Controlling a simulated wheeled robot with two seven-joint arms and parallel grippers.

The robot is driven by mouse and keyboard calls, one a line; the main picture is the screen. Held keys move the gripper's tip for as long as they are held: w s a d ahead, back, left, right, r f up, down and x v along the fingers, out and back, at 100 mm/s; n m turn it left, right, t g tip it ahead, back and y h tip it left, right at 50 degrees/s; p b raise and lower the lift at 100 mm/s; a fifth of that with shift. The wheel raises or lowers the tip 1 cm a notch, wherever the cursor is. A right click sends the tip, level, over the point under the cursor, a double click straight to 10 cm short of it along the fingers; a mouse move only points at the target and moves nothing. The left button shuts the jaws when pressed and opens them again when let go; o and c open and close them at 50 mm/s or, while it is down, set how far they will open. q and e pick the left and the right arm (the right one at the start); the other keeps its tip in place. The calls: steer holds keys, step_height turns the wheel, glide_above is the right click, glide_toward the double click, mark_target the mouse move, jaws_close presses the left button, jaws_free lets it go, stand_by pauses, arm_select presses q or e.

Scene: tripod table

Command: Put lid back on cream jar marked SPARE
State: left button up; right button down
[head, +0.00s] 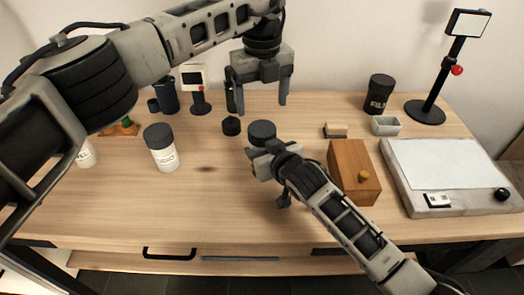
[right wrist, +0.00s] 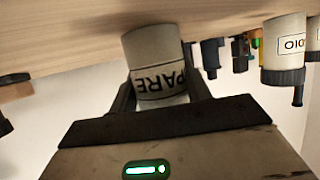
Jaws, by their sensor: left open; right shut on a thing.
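The cream jar (right wrist: 155,50) shows in the right wrist view with a label reading "PARE", its first letter hidden. My right gripper (head: 268,160) is shut on this jar, near the middle of the table. In the head view the gripper hides most of the jar. A dark round lid (head: 262,131) shows at the jar's top; I cannot tell whether it is fully seated. The right wrist view does not show the jar's top. My left gripper (head: 262,88) is open and empty, pointing down behind and above the lid.
A lidded "STUDIO" jar (head: 161,150) stands to the left. A small black object (head: 231,126) is left of the lid. The front left is clear.

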mark_target(262, 128)
arm_select(q)
steer(key=shift+f, duration=4.05)
steer(key=c, duration=1)
steer(key=m, duration=0.7)
